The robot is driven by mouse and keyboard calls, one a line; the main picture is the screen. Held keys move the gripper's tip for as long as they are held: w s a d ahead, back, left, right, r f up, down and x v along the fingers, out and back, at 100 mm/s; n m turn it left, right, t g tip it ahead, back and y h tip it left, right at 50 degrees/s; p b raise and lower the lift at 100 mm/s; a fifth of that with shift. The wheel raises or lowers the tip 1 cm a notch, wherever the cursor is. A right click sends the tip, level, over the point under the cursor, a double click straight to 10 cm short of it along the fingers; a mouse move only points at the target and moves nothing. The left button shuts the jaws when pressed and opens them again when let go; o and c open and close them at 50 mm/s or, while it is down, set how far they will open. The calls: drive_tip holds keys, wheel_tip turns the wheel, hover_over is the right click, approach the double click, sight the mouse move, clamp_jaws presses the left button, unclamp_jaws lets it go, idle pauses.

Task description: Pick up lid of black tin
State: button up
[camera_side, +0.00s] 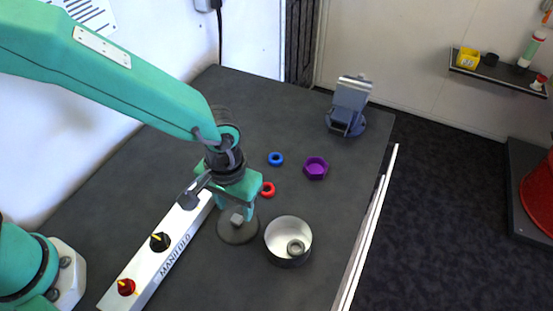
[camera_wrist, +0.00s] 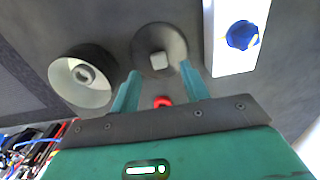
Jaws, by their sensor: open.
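The lid (camera_side: 237,234) is a dark grey disc with a pale square knob, lying flat on the dark table beside the tin. It also shows in the wrist view (camera_wrist: 150,40). The black tin (camera_side: 287,256) stands open to its right, with a pale inside and a small grey ring in it. The tin is at the left in the wrist view (camera_wrist: 102,62). My gripper (camera_side: 237,210) points down over the lid. In the wrist view my gripper (camera_wrist: 160,70) is open, with the knob lined up between its fingertips. I see no finger touching the knob.
The white manifold bar (camera_side: 170,255) with black and red knobs lies close left of the lid. A red ring (camera_side: 268,189), blue ring (camera_side: 276,158) and purple hex piece (camera_side: 316,168) lie behind. A grey hinged stand (camera_side: 348,108) is farther back.

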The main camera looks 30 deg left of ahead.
sight(236, 218)
drive_tip(key=shift+f, duration=1.75)
clamp_jaws()
